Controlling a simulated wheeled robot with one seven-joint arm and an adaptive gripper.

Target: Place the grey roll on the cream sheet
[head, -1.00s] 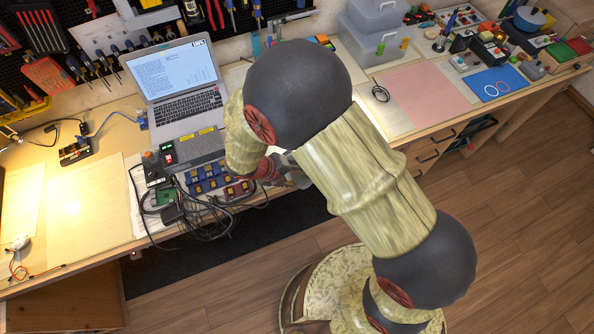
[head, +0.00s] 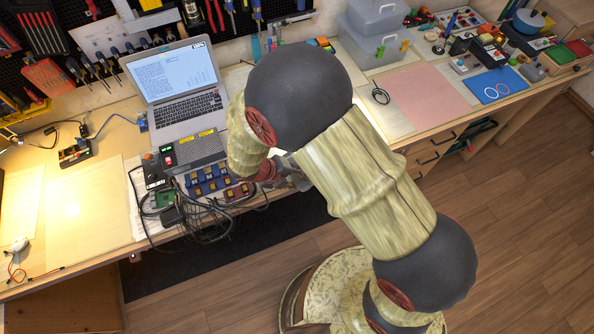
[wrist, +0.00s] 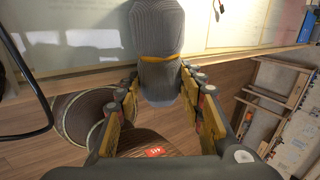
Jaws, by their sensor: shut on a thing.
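In the wrist view, the grey roll (wrist: 160,80) is a ribbed dark-grey cylinder with a yellow-orange band. My gripper (wrist: 160,88) has one finger on each side of its near end and is shut on it. The roll points away from the wrist, its far part over a pale surface at the bench edge. In the head view, my arm hides the roll and most of the gripper. A cream sheet (head: 88,208) lies flat and bare on the left part of the bench, well left of my gripper.
A laptop (head: 185,90), tangled black cables (head: 205,215) and a blue tray of small parts (head: 208,182) lie between the cream sheet and my arm. A pink sheet (head: 430,95) and a blue mat (head: 495,86) lie to the right. The bench's front edge is near my gripper.

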